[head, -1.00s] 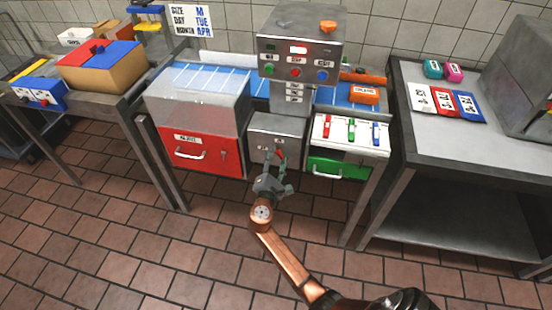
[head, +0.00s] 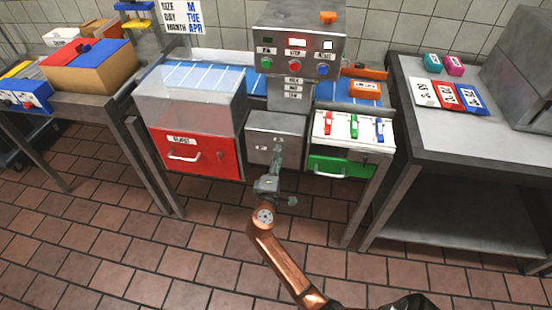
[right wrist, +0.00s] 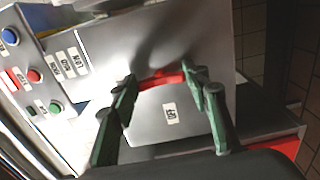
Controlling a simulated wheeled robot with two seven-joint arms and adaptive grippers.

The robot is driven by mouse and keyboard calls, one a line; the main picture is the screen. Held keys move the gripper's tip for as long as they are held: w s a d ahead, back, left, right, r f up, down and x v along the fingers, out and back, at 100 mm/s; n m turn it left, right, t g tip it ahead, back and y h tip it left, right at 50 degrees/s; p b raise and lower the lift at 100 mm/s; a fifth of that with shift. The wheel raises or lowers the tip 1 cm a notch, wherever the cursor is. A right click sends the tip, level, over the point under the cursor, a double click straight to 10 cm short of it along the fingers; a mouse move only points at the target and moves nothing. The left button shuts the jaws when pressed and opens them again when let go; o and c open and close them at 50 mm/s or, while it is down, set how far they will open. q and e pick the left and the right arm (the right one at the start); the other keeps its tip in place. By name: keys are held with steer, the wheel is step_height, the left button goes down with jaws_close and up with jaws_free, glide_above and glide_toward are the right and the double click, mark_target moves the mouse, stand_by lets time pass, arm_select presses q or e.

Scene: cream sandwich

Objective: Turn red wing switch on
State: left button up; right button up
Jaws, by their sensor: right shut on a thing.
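The red wing switch (right wrist: 162,79) is on the front of a grey metal box (head: 262,124) below the control console. In the right wrist view it lies between my right gripper's green fingertips (right wrist: 163,78), one at each end, and the gripper is shut on it. In the head view my right gripper (head: 278,150) reaches up to the box front and hides the switch. A small white label (right wrist: 170,113) is on the panel beside the switch. My left gripper is not in view.
The console (head: 298,48) with coloured buttons stands above the box. A red drawer (head: 215,158) is to the left. A white panel with red, green and blue levers (head: 340,145) and a green drawer (head: 325,167) are to the right. Side tables flank the station.

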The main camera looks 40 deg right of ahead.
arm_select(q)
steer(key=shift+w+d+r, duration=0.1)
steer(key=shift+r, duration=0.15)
arm_select(e)
steer(key=shift+s+f, duration=0.1)
steer(key=shift+f, duration=0.1)
steer(key=o, duration=1.2)
steer(key=shift+r, duration=0.15)
steer(key=shift+c, duration=0.2)
steer(key=v, duration=1.2)
